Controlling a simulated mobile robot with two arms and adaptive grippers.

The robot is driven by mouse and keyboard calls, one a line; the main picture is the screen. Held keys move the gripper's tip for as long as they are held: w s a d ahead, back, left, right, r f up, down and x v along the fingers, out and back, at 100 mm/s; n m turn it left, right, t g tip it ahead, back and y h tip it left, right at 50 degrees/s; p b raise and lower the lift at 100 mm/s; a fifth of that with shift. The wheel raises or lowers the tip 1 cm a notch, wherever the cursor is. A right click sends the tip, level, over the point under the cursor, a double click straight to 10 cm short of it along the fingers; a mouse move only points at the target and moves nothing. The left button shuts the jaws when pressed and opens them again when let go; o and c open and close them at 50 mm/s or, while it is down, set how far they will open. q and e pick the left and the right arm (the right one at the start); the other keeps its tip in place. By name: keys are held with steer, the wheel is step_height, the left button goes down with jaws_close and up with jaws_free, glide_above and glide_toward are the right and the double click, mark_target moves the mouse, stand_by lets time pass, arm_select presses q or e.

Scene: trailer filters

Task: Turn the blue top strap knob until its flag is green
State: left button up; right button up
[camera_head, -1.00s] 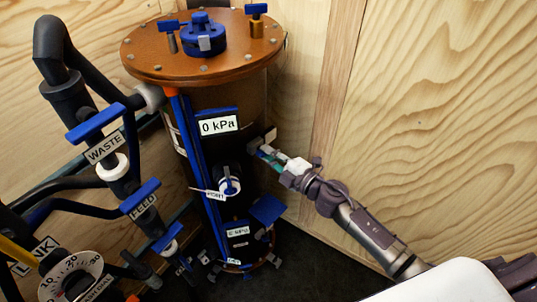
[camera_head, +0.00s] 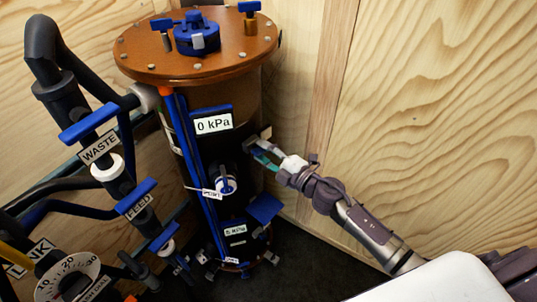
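A dark upright cylinder (camera_head: 230,105) with an orange-brown lid (camera_head: 130,58) stands in the middle-left of the head view. A blue knob (camera_head: 196,38) with a small pale tab sits on the lid. I cannot tell which part is the top strap knob, and I see no green flag. My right gripper (camera_head: 260,151) is beside the cylinder's upper right side, its teal-padded fingers apart. My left gripper is out of view.
Blue-handled valves labelled WASTE (camera_head: 99,147) and FEED (camera_head: 138,203) sit on black pipes at left. A round dial (camera_head: 68,277) is at lower left. A 0 kPa display (camera_head: 213,124) is on the cylinder. Wooden walls (camera_head: 440,120) close in behind and at right.

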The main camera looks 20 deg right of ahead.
steer(key=v, duration=1.2)
steer(key=s+d+f+m+g+h, duration=0.2)
steer(key=s+f+m+h, duration=0.15)
steer(key=f, duration=0.65)
steer(key=s+d+f+m+g+h, duration=0.1)
steer(key=s+d+f+m+h, duration=0.2)
steer(key=f, duration=0.7)
steer(key=s+d+f+m+g+h, duration=0.15)
steer(key=f+m, duration=0.35)
steer(key=f, duration=0.5)
steer(key=s+a+f+m+g, duration=0.2)
steer(key=s+f, duration=0.4)
steer(key=s, duration=0.4)
steer(key=s+a+f+m+g, duration=0.2)
steer(key=s+f+g, duration=0.3)
steer(key=s, duration=0.6)
steer(key=s+a+f+m+g+p, duration=0.1)
steer(key=s+a+f+m+g, duration=0.1)
steer(key=s+f, duration=0.6)
steer(key=s+g, duration=0.1)
steer(key=s, duration=0.1)
steer(key=shift+s+a+f, duration=0.25)
steer(key=shift+s+f, duration=0.05)
steer(key=shift+s, duration=0.05)
